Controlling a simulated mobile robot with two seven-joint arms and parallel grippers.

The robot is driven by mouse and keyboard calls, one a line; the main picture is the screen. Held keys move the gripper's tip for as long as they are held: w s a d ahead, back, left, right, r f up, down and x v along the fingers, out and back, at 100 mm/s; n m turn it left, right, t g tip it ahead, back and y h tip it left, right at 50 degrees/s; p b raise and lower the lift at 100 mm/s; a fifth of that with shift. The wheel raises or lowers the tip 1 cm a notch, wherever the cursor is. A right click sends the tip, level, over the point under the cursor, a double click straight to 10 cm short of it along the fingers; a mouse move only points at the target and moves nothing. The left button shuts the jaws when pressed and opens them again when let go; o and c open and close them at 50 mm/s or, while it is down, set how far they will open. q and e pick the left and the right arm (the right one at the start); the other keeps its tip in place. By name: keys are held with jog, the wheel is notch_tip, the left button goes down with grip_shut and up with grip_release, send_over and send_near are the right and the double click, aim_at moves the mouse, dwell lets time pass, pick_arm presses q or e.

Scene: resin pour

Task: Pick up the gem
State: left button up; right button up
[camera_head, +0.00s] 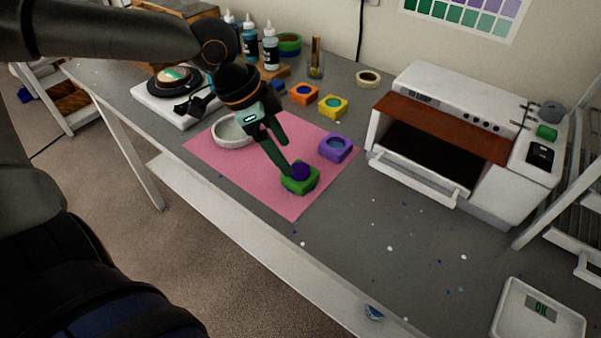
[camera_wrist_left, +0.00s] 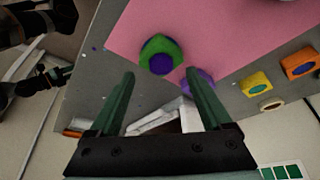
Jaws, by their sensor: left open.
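The gem (camera_head: 300,171) looks like a dark purple-blue round piece at the top of a green mold (camera_head: 300,184) on the pink mat (camera_head: 232,167). In the left wrist view the gem (camera_wrist_left: 161,64) shows in the opening of the green mold (camera_wrist_left: 152,45). My left gripper (camera_head: 287,157) is open and points down at the gem, with one fingertip close beside it. In the left wrist view, the open left gripper (camera_wrist_left: 161,73) has the gem between its fingertips in the picture; contact cannot be told. A small dark gripper shape, likely my right gripper (camera_wrist_left: 62,74), shows at the left edge.
A purple mold (camera_head: 336,148) stands close by on the mat's right edge. Yellow (camera_head: 333,105) and orange (camera_head: 304,93) molds stand behind, and a pale bowl (camera_head: 232,130) to the left. A white oven (camera_head: 434,113) with its door lowered stands right. The front table is mostly clear.

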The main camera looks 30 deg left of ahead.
aim_at(300, 170)
pick_arm(q)
jog(key=shift+w+d+r+b+x, duration=0.1)
jog(key=shift+w+d+b+x, duration=0.1)
jog(key=shift+x, duration=0.7)
jog(key=shift+w+d+r+b+x, duration=0.1)
jog(key=shift+b+x, duration=0.1)
jog(key=shift+x, duration=0.7)
jog(key=shift+w+d+r+b+x, duration=0.1)
jog(key=shift+b+x, duration=0.1)
jog(key=shift+x, duration=0.75)
jog(key=shift+s+f, duration=0.1)
jog(key=shift+s+f, duration=0.1)
jog(key=c, duration=1.2)
grip_shut()
